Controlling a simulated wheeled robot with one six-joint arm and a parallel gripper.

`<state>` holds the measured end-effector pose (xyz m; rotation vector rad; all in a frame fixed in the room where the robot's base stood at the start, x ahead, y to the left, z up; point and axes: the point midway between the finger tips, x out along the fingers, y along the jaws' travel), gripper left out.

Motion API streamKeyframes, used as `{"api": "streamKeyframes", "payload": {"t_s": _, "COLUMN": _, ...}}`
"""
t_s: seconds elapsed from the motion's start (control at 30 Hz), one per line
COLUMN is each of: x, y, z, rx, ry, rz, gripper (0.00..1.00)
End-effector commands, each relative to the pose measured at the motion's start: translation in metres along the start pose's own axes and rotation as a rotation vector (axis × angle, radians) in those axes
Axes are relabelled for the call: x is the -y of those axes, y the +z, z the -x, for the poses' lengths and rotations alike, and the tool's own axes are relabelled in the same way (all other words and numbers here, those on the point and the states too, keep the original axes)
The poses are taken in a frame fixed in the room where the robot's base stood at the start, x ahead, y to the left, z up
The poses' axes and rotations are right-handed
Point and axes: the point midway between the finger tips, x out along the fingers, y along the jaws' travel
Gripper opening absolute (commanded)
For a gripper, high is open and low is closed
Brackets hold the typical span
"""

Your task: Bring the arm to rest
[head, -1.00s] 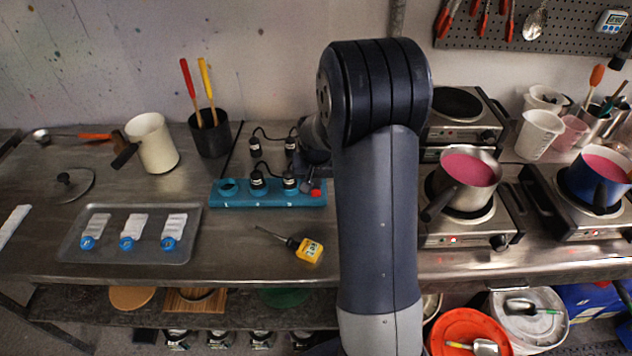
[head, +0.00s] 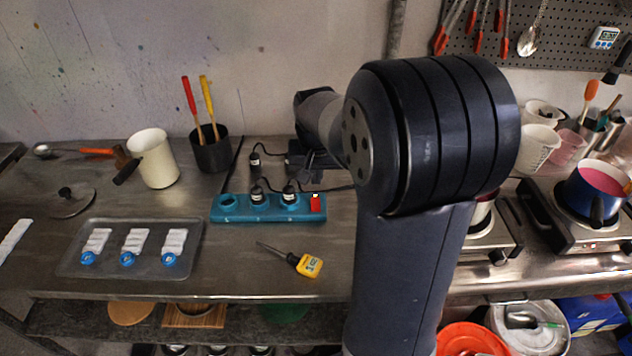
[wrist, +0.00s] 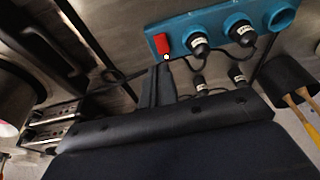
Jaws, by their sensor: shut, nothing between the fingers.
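My gripper (head: 313,176) is in the head view behind the teal power strip, above the table, partly hidden by my arm. In the wrist view its dark fingers (wrist: 160,75) are together and hold nothing. Their tips appear close to the strip's red switch (wrist: 162,43) in that picture; in the head view they are apart from the switch (head: 316,204). The power strip (head: 237,215) has two black plugs in it and an open socket at its left end. My upper arm blocks much of the head view's right half.
A yellow-handled screwdriver (head: 308,265), a metal tray (head: 110,270) with packets, a cream pot (head: 155,158) and a black holder (head: 210,153) share the table. Black cords run behind the strip. Right of my arm stand burners and a blue pot (head: 583,193) with pink liquid.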

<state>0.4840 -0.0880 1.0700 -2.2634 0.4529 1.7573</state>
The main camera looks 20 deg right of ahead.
Motion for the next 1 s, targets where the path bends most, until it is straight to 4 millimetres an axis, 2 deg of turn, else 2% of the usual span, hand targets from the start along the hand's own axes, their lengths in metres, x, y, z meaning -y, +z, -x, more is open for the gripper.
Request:
{"api": "streamKeyframes", "payload": {"t_s": 0.2, "x": 0.0, "y": 0.002, "z": 0.008, "rx": 0.0, "ry": 0.0, "rz": 0.0, "gripper": 0.0}}
{"api": "streamKeyframes", "payload": {"t_s": 0.57, "x": 0.0, "y": 0.002, "z": 0.006, "rx": 0.001, "ry": 0.0, "rz": 0.0, "gripper": 0.0}}
{"api": "streamKeyframes", "payload": {"t_s": 0.73, "x": 0.0, "y": -0.002, "z": -0.008, "rx": 0.004, "ry": 0.001, "rz": -0.001, "gripper": 0.0}}
{"api": "streamKeyframes", "payload": {"t_s": 1.0, "x": -0.001, "y": -0.011, "z": -0.048, "rx": 0.005, "ry": 0.001, "rz": -0.001, "gripper": 0.0}}
